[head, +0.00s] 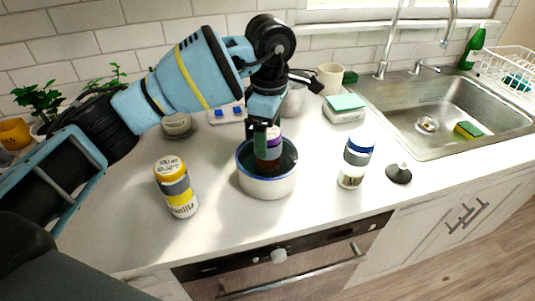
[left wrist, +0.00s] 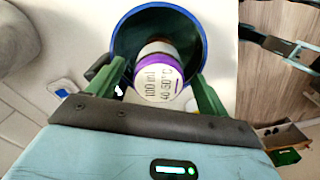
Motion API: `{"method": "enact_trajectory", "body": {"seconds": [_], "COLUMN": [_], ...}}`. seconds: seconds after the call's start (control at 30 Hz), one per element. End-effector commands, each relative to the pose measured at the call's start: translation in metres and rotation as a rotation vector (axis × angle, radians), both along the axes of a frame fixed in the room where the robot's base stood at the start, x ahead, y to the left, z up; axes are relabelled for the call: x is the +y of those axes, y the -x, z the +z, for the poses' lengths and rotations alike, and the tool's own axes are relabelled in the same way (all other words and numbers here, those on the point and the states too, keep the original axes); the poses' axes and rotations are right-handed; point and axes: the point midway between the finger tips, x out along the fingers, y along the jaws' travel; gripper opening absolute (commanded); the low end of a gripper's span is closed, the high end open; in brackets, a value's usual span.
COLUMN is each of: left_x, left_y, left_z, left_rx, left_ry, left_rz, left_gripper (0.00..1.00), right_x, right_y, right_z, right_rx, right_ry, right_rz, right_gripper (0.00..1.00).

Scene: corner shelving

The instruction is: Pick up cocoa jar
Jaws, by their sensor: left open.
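A brown jar with a white lid and purple rim, likely the cocoa jar (head: 268,160), stands inside a white bowl with a blue rim (head: 266,187). In the left wrist view the jar's lid (left wrist: 158,82) shows printed text and sits inside the blue bowl rim (left wrist: 124,38). My left gripper (head: 266,138) is above the bowl, pointing down at the jar. Its green fingers (left wrist: 155,88) are apart, one on each side of the lid, with gaps visible. The jar's lower part is hidden by the bowl. My right gripper is not in view.
A yellow-lidded jar (head: 177,188) stands left of the bowl, and a blue-lidded jar (head: 356,160) stands right. A dark round-based object (head: 399,172) is farther right, near the sink (head: 455,110). A metal pot (head: 293,100) and cream mug (head: 329,78) stand behind. The front counter is clear.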

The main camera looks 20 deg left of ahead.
Motion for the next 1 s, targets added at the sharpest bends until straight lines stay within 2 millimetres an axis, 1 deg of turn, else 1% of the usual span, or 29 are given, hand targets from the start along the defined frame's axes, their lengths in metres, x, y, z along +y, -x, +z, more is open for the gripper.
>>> {"method": "enact_trajectory", "body": {"seconds": [0.03, 0.1, 0.2, 0.47, 0.57, 0.9, 0.93, 0.97, 1.0], "left_x": [0.003, 0.002, 0.002, 0.002, 0.002, 0.002, 0.002, 0.002, 0.002], "left_y": [0.0, 0.0, 0.0, 0.0, 0.0, 0.0, 0.0, 0.0, 0.0], "left_z": [-0.005, -0.015, -0.024, -0.027, -0.027, -0.027, -0.026, -0.026, -0.026], "left_rx": [-0.001, -0.001, -0.002, -0.003, -0.003, -0.003, -0.004, -0.004, -0.004], "left_ry": [-0.001, 0.001, 0.0, 0.0, 0.0, 0.0, 0.001, 0.001, 0.001], "left_rz": [0.001, -0.001, 0.0, 0.0, 0.0, 0.0, 0.0, 0.0, 0.0], "left_gripper": [0.79, 0.79, 0.79, 0.79, 0.68, 0.24, 0.23, 0.18, 0.18], "right_x": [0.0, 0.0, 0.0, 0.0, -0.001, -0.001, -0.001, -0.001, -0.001], "right_y": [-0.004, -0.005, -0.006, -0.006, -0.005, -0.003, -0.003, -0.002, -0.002], "right_z": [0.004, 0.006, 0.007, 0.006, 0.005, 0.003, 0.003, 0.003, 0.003], "right_rx": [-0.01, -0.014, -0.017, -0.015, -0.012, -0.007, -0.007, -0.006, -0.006], "right_ry": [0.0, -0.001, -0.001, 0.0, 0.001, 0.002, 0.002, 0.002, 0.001], "right_rz": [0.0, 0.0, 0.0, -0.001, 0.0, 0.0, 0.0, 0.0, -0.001], "right_gripper": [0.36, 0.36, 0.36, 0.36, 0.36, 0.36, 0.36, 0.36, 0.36]}}
